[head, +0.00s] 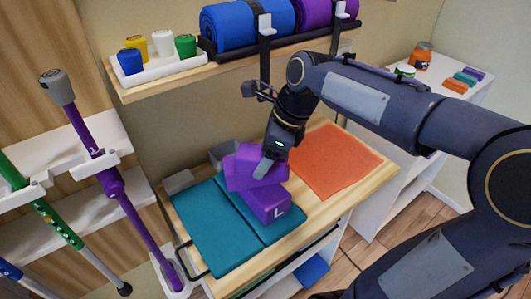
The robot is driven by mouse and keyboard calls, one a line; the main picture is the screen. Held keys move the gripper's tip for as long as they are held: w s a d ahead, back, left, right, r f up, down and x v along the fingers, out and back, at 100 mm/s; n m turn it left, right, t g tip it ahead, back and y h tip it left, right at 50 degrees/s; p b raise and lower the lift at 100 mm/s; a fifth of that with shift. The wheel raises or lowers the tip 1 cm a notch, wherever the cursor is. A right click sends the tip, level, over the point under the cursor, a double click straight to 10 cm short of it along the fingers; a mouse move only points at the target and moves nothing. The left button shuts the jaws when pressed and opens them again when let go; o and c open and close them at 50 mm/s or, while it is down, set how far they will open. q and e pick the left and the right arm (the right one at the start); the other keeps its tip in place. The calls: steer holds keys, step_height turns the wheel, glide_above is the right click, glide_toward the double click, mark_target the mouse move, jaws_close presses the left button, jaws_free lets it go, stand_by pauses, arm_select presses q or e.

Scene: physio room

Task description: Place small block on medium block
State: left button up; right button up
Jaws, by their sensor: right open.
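Purple blocks are stacked on the teal mat (215,232) on the wooden table. The lowest block (267,207) bears a white "L" on its front. Above it is more purple block (243,181), turned at an angle to the lowest one; I cannot tell for sure whether this is one block or two, or which is small or medium. My right gripper (265,168) is open and points down at the upper purple part, with a grey finger in front of it. The gripper hides part of the stack, and contact is unclear. My left gripper is not in view.
An orange cloth (333,160) lies right of the stack. A grey bin (222,154) stands behind it. A shelf (140,92) with cups and rolled mats overhangs the table's back. Canes stand in a rack at left. A white side table (455,105) holds a jar and small blocks.

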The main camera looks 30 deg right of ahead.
steer(key=p+v, duration=0.3)
steer(key=v, duration=0.9)
steer(key=s+a+f+n+t, duration=0.1)
steer(key=s+a+f+n, duration=0.3)
steer(key=n, duration=0.8)
steer(key=s+a+f+n+t, duration=0.1)
steer(key=s+a+f+n, duration=0.3)
steer(key=s+f+n, duration=0.4)
step_height(320, 180, down, 4)
steer(key=n, duration=0.4)
steer(key=shift+s+a+f+t, duration=0.15)
steer(key=shift+s+a+t, duration=0.05)
steer(key=shift+t, duration=0.2)
step_height(320, 180, up, 7)
steer(key=p, duration=0.6)
steer(key=shift+o, duration=0.5)
